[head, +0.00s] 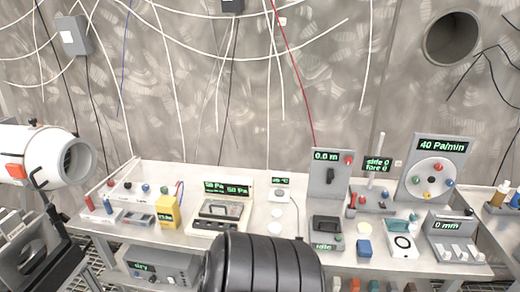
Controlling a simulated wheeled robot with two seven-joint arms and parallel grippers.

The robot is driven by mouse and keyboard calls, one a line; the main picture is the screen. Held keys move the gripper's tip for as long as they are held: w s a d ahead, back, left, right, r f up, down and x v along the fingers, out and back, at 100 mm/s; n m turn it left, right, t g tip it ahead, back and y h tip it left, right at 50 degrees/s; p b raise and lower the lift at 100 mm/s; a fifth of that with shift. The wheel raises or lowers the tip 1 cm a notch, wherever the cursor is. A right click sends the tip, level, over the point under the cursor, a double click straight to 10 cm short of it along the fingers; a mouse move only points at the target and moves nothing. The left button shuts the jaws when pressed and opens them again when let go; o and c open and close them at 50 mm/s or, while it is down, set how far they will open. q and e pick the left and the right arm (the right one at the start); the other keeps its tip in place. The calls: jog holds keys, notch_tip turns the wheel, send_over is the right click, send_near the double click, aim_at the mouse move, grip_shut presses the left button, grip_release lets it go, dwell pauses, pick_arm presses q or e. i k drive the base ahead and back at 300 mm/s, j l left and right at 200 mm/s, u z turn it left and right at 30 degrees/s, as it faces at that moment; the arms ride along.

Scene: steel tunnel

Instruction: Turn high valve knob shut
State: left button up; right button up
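Several small coloured knobs stand out on the benchtop devices, and I cannot tell by label which one is the high valve knob. A grey panel (410,188) reading "40 Pa/min" stands upright at the right. A red knob (349,160) sits on the grey panel (319,160) reading "0.0 m". I see no gripper fingers on any knob. Neither gripper can be made out.
A steel bench (170,245) runs across the view, crowded with display units and a yellow box (167,212). A white cylinder (45,157) juts in at the left. A black ribbed form (262,265) hides the bench's front middle. Cables hang along the wall.

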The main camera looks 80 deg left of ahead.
aim_at(110, 183)
jog(key=u, duration=3.75)
jog(key=i+l+z, duration=0.15)
jog(key=i+l, duration=0.05)
jog(key=i, duration=0.1)
